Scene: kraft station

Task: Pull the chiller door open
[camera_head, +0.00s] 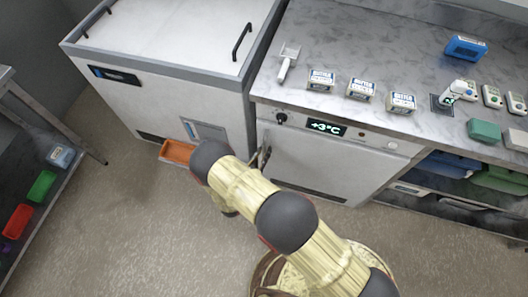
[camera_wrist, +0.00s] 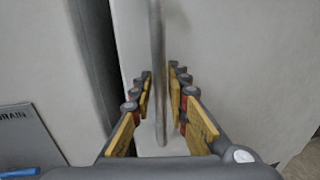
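The chiller is the pale unit with the "+3°C" display (camera_head: 326,128) under the counter. Its door (camera_head: 335,165) looks shut. The upright metal door handle (camera_head: 264,155) is at the door's left edge, partly hidden by my arm. In the wrist view the handle (camera_wrist: 158,45) runs down between the two fingers of my gripper (camera_wrist: 160,80), in front of the pale door panel (camera_wrist: 230,50). The fingers are apart, with visible gaps on both sides of the bar. In the head view my arm hides most of the gripper.
A chest unit (camera_head: 165,100) stands left of the chiller, with a dark gap between. An orange tray (camera_head: 177,151) sits low at its front. Butter packs (camera_head: 361,89) and a scoop (camera_head: 288,62) lie on the counter (camera_head: 340,45). The floor (camera_head: 130,215) in front is largely clear.

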